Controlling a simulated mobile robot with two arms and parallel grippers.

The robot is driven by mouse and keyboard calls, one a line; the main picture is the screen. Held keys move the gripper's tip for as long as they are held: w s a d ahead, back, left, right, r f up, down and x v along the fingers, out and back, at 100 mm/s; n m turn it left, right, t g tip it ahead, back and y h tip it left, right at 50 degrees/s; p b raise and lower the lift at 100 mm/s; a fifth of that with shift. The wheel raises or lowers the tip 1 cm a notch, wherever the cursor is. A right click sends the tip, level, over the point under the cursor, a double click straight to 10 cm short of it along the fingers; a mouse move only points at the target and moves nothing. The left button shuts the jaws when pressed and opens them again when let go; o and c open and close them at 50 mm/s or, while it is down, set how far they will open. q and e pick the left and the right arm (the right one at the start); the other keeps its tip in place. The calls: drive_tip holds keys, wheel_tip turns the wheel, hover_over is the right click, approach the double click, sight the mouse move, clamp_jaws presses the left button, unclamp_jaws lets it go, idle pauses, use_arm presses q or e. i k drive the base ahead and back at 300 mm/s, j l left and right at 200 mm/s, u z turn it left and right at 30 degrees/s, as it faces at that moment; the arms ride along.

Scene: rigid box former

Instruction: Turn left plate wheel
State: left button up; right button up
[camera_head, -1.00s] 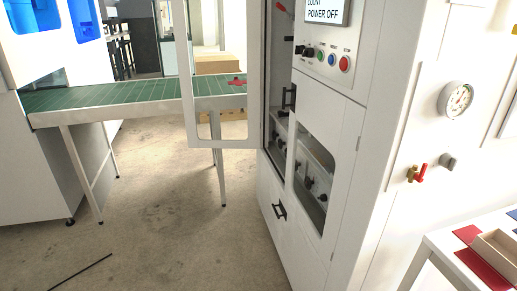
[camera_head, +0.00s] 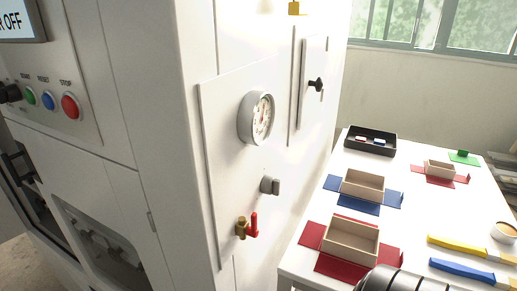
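The white box former machine (camera_head: 170,110) fills the left and middle of the head view. I cannot make out a plate wheel. Dark parts (camera_head: 100,243) show dimly behind the lower front window, too unclear to name. On the machine's side are a round pressure gauge (camera_head: 262,117), a grey knob (camera_head: 270,186) and a brass valve with a red handle (camera_head: 248,226). Neither gripper is in view. A dark ribbed cylinder at the bottom edge may be part of my arm, but I cannot be sure.
A white table (camera_head: 405,215) on the right holds open boxes on red and blue sheets, a black tray (camera_head: 370,142), a yellow-handled tool (camera_head: 470,247) and a blue-handled tool (camera_head: 465,270). The front panel has green, blue and red buttons (camera_head: 71,105).

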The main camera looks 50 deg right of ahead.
sight(40, 205)
drive_tip(key=z, duration=3.65)
drive_tip(key=u, duration=3.55)
drive_tip(key=i+j+z, duration=0.25)
drive_tip(key=z, duration=0.15)
drive_tip(key=i+j+z, duration=0.2)
drive_tip(key=z, duration=0.25)
drive_tip(key=i+j, duration=0.15)
drive_tip(key=j, duration=0.25)
drive_tip(key=i+j+z, duration=0.1)
drive_tip(key=j, duration=0.3)
drive_tip(key=i+j+z, duration=0.1)
drive_tip(key=i+j, duration=0.15)
drive_tip(key=j, duration=0.2)
drive_tip(key=i+j, duration=0.1)
drive_tip(key=j, duration=0.35)
drive_tip(key=i+j+z, duration=0.1)
drive_tip(key=j, duration=0.3)
drive_tip(key=i+j, duration=0.15)
drive_tip(key=j, duration=0.3)
drive_tip(key=i+z, duration=0.05)
